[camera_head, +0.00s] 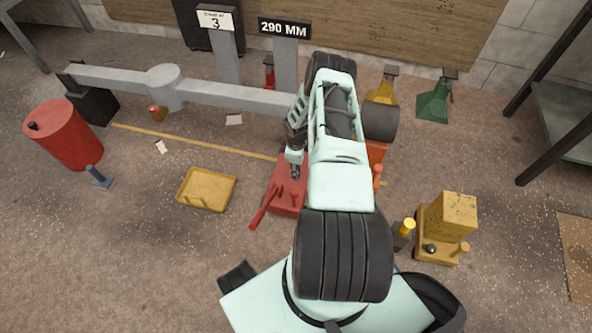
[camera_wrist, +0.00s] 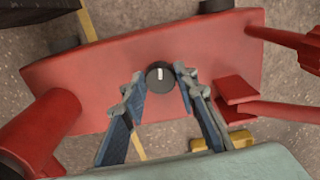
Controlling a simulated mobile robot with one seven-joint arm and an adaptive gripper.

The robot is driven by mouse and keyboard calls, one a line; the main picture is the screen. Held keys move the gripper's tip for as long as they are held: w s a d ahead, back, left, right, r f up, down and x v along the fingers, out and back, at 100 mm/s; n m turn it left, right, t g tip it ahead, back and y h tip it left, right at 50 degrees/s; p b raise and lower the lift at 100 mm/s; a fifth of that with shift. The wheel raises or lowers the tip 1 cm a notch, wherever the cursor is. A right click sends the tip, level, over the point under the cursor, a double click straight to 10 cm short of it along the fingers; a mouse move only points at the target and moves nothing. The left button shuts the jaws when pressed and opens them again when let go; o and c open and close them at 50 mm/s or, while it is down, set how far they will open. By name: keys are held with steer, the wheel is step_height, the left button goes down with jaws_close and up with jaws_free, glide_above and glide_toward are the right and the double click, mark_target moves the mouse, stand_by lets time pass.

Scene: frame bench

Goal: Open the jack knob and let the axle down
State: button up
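The red jack (camera_head: 287,197) sits on the floor in the head view, partly hidden by my arm. In the wrist view its red body (camera_wrist: 90,88) fills the middle, with a round black knob (camera_wrist: 159,77) bearing a white mark. My gripper (camera_wrist: 160,80) is open, with one fingertip on each side of the knob; I cannot tell whether they touch it. In the head view my gripper (camera_head: 294,173) is over the jack. The grey axle (camera_head: 235,94) with its round housing runs across the back; its right end is hidden behind my arm.
A yellow tray (camera_head: 207,190) lies left of the jack. A red drum (camera_head: 64,135) stands far left. A yellow machine (camera_head: 447,228) is at right. Yellow (camera_head: 384,86) and green (camera_head: 436,103) stands are behind. A post bears a "290 MM" sign (camera_head: 284,29).

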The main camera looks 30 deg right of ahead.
steer(key=o, duration=0.4)
steer(key=shift+c, duration=0.2)
step_height(320, 180, up, 12)
stand_by(0.4)
stand_by(0.4)
